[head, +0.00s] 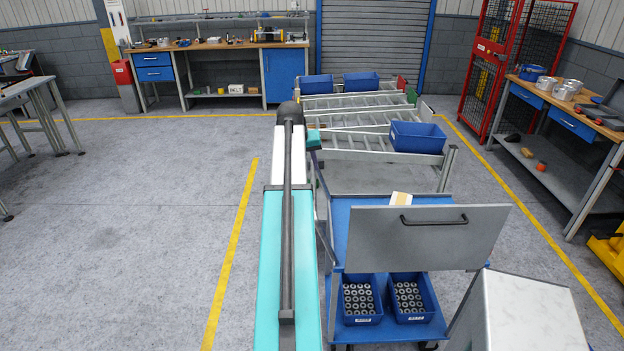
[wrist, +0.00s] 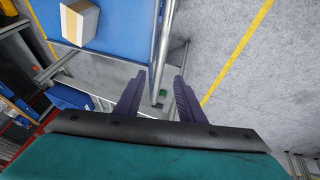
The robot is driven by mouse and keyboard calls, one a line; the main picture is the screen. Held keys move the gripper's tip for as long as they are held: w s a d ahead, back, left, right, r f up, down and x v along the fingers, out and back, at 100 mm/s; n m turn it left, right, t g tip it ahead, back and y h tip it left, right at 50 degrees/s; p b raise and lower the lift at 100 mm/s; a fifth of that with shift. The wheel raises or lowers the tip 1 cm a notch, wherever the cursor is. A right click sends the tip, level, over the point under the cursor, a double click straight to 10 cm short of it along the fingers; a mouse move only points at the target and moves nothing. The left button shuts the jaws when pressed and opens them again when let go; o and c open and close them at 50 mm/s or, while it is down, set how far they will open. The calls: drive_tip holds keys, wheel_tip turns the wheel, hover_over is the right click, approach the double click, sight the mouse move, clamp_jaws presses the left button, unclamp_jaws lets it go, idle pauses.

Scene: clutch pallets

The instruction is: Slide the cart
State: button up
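The cart has a blue top shelf (head: 341,212), a lower blue shelf and metal posts. It stands right of my arm in the head view. Its blue surface also fills the upper left of the wrist view (wrist: 120,22), with a small box (wrist: 79,20) on it. My gripper (wrist: 160,78) has two dark purple fingers, spread apart with nothing clamped between them. A metal post (wrist: 166,42) of the cart runs down the picture toward the gap between the fingertips. I cannot tell whether the fingers are around it. The fingers are not clear in the head view.
Roller racks with blue bins (head: 417,137) stand beyond the cart. A workbench (head: 570,105) is at right.

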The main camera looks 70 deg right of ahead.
sight(313, 182)
drive_tip(key=shift+p+x, duration=1.5)
drive_tip(key=shift+x, duration=3.3)
clamp_jaws()
